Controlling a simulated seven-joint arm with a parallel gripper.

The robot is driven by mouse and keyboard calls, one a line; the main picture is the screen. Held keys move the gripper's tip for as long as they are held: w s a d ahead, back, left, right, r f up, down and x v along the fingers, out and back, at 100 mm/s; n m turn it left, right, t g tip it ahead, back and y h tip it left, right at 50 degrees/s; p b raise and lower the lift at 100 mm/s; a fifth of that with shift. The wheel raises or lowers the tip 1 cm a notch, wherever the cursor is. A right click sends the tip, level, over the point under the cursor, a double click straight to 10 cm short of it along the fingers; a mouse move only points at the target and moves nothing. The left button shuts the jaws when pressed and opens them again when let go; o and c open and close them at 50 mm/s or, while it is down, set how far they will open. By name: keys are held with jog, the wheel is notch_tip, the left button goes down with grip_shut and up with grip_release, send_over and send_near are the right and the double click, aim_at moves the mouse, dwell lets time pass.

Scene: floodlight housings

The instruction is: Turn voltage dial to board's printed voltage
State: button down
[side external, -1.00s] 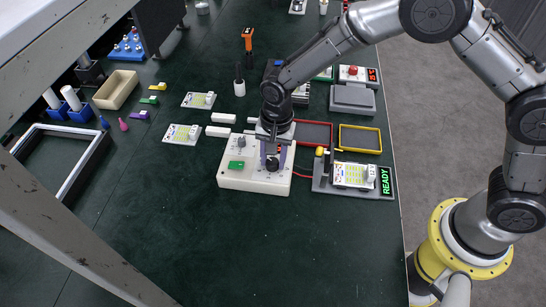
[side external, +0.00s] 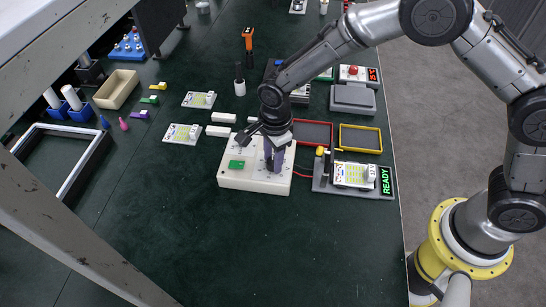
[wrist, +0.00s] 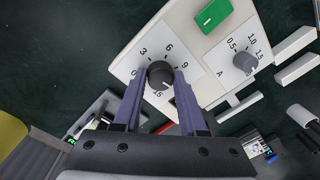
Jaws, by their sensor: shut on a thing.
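The voltage dial is a round dark knob (wrist: 160,75) on a white scale plate with 3, 6, 9 and 15 readable. A pale mark on the knob appears toward its lower right, near the 15 side, but I cannot read the exact setting. My gripper (side external: 273,165) is shut on this knob, its purple fingers on either side in the wrist view (wrist: 158,72). The dial sits on a white power supply box (side external: 237,181). A board (side external: 352,174) lies in a grey fixture beside a green READY display (side external: 385,181). Its printed voltage is too small to read.
A second grey knob (wrist: 246,62), marked A, and a green switch (wrist: 212,15) sit on the box. A red wire runs toward the fixture. Red (side external: 329,132) and yellow (side external: 360,128) trays stand behind. The near table is clear.

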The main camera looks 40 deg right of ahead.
jog(key=shift+r+m, duration=0.1)
jog(key=shift+m, duration=0.2)
jog(key=shift+c, duration=2.3)
grip_release()
notch_tip(320, 180, up, 14)
jog(key=shift+s, duration=0.35)
